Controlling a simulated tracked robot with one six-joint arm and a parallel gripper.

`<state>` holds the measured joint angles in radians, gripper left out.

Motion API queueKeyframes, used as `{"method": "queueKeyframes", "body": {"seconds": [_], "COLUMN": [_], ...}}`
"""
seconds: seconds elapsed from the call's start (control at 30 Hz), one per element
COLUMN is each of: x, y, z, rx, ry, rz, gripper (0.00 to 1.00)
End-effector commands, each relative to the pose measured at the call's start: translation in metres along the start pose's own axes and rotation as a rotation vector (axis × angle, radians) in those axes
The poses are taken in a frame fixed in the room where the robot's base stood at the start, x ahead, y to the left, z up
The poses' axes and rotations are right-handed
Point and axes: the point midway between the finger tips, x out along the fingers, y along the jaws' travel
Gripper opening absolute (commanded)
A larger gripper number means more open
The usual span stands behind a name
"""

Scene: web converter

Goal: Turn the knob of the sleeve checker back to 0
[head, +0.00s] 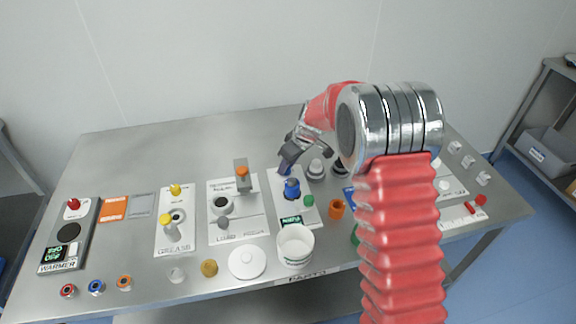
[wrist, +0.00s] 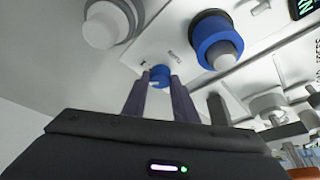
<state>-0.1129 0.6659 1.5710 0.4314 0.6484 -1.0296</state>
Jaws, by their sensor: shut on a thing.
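The sleeve checker is a white plate (head: 303,215) in the middle of the table. A blue sleeve (head: 292,190) stands on its post, and it also shows in the wrist view (wrist: 218,45). The small blue knob (wrist: 159,73) sits near the plate's far end, with small lettering beside it. My gripper (head: 287,166) reaches down over that end. In the wrist view, my gripper's two fingers (wrist: 158,85) are shut on the blue knob, one on each side. The fingers hide part of the knob, and I cannot read its setting.
Grey-white round parts (head: 316,168) stand close to the right of my gripper. A white tub (head: 296,246) stands at the front of the checker, with an orange ring (head: 336,208) to its right. The load plate (head: 252,230) lies to the left. The table's back left is clear.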

Motion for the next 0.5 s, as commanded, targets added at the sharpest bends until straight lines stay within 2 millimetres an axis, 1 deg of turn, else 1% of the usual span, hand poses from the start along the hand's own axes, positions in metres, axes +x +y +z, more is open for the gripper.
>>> {"method": "queueKeyframes", "body": {"seconds": [0.03, 0.27, 0.5], "x": [-0.0006, -0.0004, 0.0001], "y": [0.0037, 0.0058, 0.0072], "z": [0.0013, 0.0011, 0.0003], "rx": [-0.027, -0.191, -0.396], "ry": [0.000, 0.000, 0.000], "rz": [-0.008, -0.075, -0.159], "gripper": [0.03, 0.03, 0.03]}}
